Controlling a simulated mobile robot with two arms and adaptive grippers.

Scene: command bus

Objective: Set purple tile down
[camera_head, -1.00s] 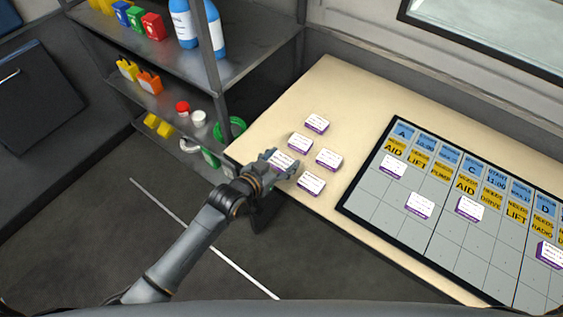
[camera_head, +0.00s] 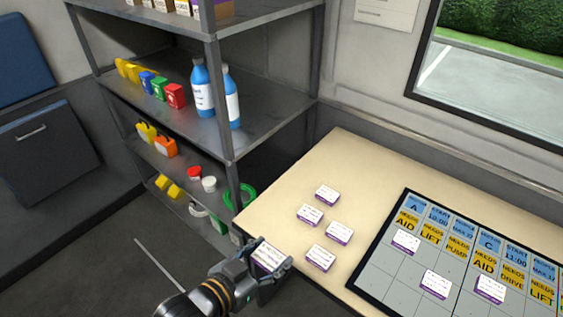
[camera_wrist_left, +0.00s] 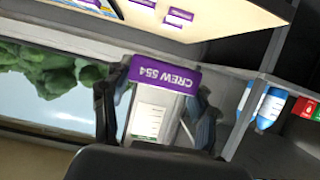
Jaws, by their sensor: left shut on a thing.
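My left gripper (camera_head: 268,262) is shut on a white tile with a purple edge (camera_head: 268,253), at the near left edge of the table. In the left wrist view the gripper (camera_wrist_left: 158,90) has a finger on each side of this tile, whose purple edge (camera_wrist_left: 165,76) reads "CREW 554". Several similar loose tiles lie on the table, among them one to the right of the gripper (camera_head: 320,257) and one farther back (camera_head: 327,195). My right gripper is not in view.
The dark-framed board (camera_head: 392,258) with blue and yellow labels lies on the pale table (camera_head: 345,160) at the right, with several tiles on it. A metal shelf (camera_head: 262,130) with bottles and coloured items stands at the left.

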